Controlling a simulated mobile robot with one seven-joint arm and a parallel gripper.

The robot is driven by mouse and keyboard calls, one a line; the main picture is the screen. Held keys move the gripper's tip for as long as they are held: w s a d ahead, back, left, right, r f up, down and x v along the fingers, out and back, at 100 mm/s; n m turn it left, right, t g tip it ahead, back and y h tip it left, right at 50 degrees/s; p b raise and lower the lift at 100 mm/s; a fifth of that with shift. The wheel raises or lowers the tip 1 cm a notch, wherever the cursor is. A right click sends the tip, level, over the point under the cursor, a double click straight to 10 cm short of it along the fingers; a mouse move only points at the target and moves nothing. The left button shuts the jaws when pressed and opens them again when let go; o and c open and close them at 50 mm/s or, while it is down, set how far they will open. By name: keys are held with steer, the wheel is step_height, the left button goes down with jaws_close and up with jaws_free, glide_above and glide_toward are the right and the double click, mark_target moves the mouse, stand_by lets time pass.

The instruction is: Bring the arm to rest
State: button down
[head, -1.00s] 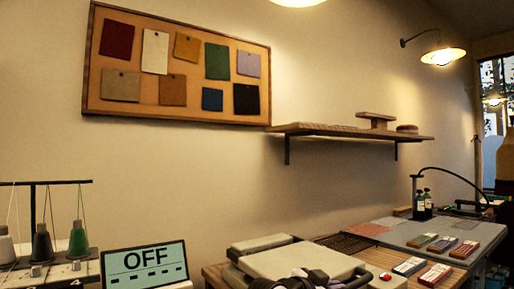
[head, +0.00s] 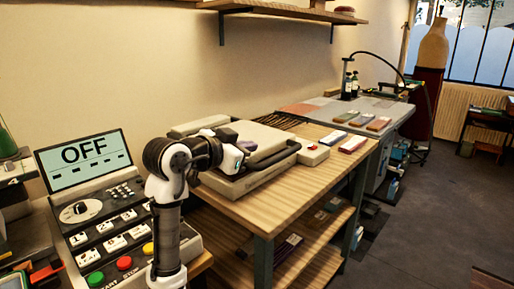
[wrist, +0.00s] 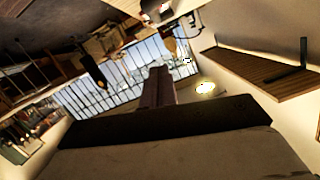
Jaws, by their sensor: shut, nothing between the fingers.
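My arm (head: 166,215) rises in front of the control panel in the head view and bends right at the top toward the pale press-like machine (head: 268,172). Its outer end lies in front of that machine, and its fingertips are hard to make out there. The wrist view looks out into the room, toward the windows (wrist: 118,80) and a lit lamp (wrist: 205,88). Whether the arm touches the machine cannot be told.
A control panel (head: 82,155) reading OFF stands left, close to my arm. A wooden table (head: 300,180) carries the machine and several coloured blocks. A wall shelf (head: 270,8) hangs above. A grey worktop (head: 310,108) stands beyond. Open floor (head: 420,210) lies to the right.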

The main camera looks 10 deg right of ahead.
steer(key=shift+s+a+r, duration=0.15)
steer(key=shift+a, duration=0.05)
